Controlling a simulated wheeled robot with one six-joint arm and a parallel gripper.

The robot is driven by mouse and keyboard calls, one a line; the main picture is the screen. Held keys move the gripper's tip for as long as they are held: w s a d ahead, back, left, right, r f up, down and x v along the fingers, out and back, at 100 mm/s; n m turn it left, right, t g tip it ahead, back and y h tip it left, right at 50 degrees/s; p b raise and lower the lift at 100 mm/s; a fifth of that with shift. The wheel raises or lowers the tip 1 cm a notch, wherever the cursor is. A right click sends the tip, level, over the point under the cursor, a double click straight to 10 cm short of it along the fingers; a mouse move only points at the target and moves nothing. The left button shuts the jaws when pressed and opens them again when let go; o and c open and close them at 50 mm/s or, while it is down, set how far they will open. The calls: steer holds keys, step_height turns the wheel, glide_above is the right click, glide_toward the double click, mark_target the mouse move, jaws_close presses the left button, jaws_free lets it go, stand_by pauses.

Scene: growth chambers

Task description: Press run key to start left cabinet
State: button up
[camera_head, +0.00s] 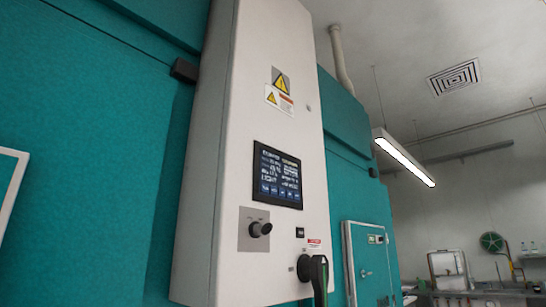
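A tall white control cabinet (228,150) stands against a teal chamber wall and leans in the tilted view. Its dark touch screen (277,175) is lit with small white text and a row of blue keys along the bottom. The lettering is too small to read, so I cannot tell which key is run. Below the screen are a black knob on a grey plate (260,229) and a small black element (300,232). A black handle with a green edge (319,278) sticks out near the cabinet's lower right. My gripper is not in view.
Yellow warning labels (281,84) are on the upper cabinet. To the right are a small white-framed teal door (368,262) and a distant bench with a green reel (492,242). A lit lamp (405,158) hangs from the ceiling. The floor is out of view.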

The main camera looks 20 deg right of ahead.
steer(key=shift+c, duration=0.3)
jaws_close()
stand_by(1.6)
